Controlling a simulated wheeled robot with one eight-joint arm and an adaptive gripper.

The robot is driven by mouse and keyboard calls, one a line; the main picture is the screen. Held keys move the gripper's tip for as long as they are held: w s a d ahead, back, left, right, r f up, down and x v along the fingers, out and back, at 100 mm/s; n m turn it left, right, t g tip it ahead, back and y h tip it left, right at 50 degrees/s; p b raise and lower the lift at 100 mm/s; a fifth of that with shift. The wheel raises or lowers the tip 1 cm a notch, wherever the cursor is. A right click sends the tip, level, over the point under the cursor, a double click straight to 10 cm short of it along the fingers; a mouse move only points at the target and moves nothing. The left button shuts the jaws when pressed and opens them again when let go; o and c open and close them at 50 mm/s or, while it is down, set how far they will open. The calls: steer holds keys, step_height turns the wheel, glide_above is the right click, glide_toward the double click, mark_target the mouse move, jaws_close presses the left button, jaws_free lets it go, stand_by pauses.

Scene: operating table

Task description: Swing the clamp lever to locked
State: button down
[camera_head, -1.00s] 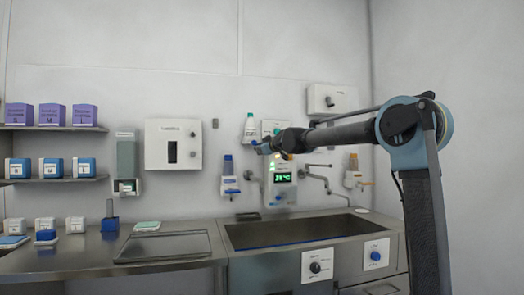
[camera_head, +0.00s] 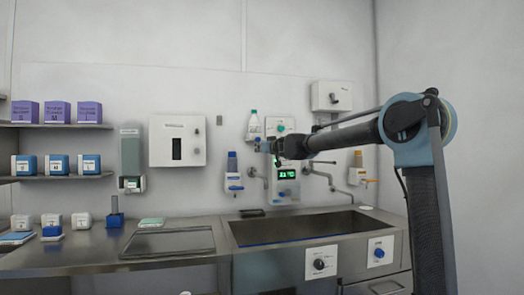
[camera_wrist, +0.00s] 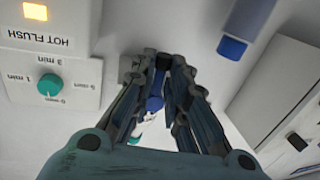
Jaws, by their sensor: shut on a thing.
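My gripper (camera_wrist: 168,75) reaches toward the wall with its fingers drawn together. A blue piece (camera_wrist: 155,103) shows between the fingers and seems to be the end of the clamp lever; they are shut on it. A small grey block (camera_wrist: 131,66) sits on the wall beside the fingertips and may be the clamp's body. In the head view my gripper (camera_head: 275,150) is just above and left of the green-lit display (camera_head: 287,174). The lever's angle is hidden by the fingers.
A panel marked HOT FLUSH with a green dial (camera_wrist: 49,85) is left of my fingers in the wrist view. A blue-capped dispenser (camera_head: 233,175) hangs to the left in the head view. Below are the sink (camera_head: 300,228) and taps (camera_head: 325,172).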

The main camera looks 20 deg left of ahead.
steer(key=shift+a+m, duration=0.1)
steer(key=shift+m, duration=0.2)
stand_by(0.4)
steer(key=c, duration=1.6)
jaws_free()
steer(key=shift+o, duration=0.2)
steer(key=v, duration=1.2)
steer(key=shift+f, duration=0.15)
